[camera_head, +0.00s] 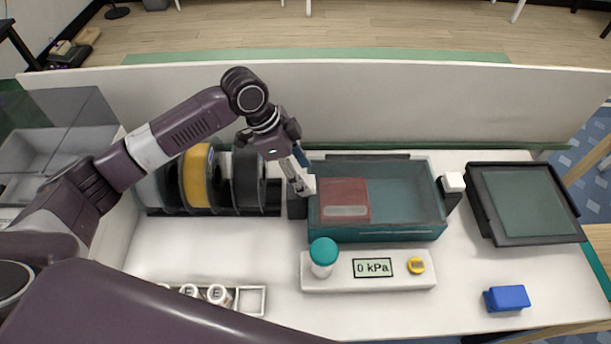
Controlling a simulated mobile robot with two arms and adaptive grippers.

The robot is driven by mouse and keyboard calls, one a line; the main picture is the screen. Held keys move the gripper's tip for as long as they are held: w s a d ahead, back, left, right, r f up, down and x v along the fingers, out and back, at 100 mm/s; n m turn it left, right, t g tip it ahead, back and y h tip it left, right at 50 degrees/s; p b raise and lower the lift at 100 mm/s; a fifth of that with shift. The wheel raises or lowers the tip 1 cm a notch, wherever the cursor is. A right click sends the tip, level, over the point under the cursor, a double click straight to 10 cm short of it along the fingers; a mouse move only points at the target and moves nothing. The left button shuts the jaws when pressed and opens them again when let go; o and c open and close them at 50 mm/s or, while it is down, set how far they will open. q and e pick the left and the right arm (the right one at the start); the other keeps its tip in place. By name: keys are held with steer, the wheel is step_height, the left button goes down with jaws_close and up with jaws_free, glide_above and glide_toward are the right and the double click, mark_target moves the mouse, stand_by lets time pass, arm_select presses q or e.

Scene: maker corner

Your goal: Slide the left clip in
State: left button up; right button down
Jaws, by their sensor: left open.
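A teal box (405,222) stands at the middle of the bench, with a red block (344,193) seen inside it. At its right end a white clip (453,182) sits on a black bracket. At its left end is another black bracket (296,208). A small white piece (309,185), which looks like the left clip, shows by my fingertips there, partly hidden. My left gripper (302,176) is open and points down at this end. I cannot tell whether it touches the piece. My right gripper is out of view.
Spools (197,178) stand in a rack left of the box. A white gauge panel (343,283) reading 0 kPa, with a teal-capped knob (323,254), lies in front. A black-framed tray (526,203) and a blue block (507,298) are at right. A low partition (400,107) runs behind.

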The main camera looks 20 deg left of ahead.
arm_select(q)
steer(key=v, duration=1)
